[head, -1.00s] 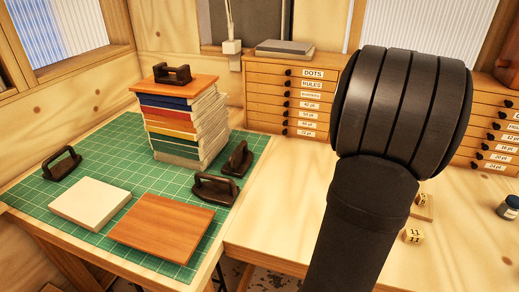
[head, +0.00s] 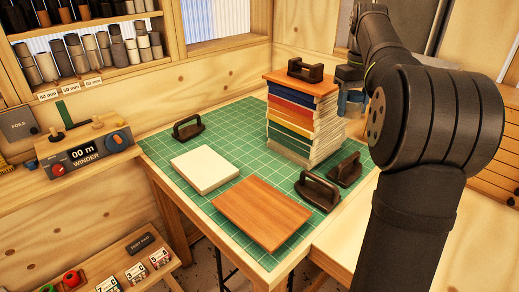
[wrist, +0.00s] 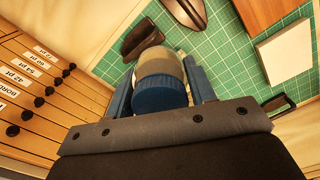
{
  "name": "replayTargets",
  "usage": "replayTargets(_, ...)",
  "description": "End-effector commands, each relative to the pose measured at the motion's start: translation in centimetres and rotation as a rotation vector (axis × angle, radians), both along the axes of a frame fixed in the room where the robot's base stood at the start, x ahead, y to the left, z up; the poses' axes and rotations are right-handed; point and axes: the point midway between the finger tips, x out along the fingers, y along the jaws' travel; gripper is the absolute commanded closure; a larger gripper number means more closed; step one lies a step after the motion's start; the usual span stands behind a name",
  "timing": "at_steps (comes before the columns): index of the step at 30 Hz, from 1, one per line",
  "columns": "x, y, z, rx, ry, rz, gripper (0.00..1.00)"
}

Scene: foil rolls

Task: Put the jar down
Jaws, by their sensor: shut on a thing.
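My gripper (wrist: 160,85) has blue fingers and is shut on the jar (wrist: 160,96), which has a dark blue lid and a paler body. In the wrist view the jar sits between the two fingers, lid toward the camera. In the head view the gripper (head: 351,98) shows just right of the book stack, partly hidden by my arm; the jar is hard to make out there. I cannot tell how high the jar is above the surface below.
The green cutting mat (head: 232,127) holds a book stack (head: 300,125), a white block (head: 205,169), a wooden board (head: 262,212) and several dark handled weights (head: 317,190). A labelled drawer cabinet (wrist: 35,85) stands at left in the wrist view. A winder (head: 85,155) stands left of the mat.

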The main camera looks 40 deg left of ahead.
Motion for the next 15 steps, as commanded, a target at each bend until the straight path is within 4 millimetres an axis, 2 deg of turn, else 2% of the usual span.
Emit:
replayTargets(1,-1.3,2.2,0.4,0.001,-0.002,0.072,0.78)
replayTargets(3,-2.9,4.7,0.9,0.000,-0.001,0.166,0.78)
replayTargets(10,-7.8,10.9,2.2,0.000,0.000,0.402,0.78)
replayTargets(13,-9.6,13.4,2.1,-0.001,0.001,0.444,0.78)
replayTargets(15,-10.3,15.3,1.2,-0.002,0.002,0.413,0.78)
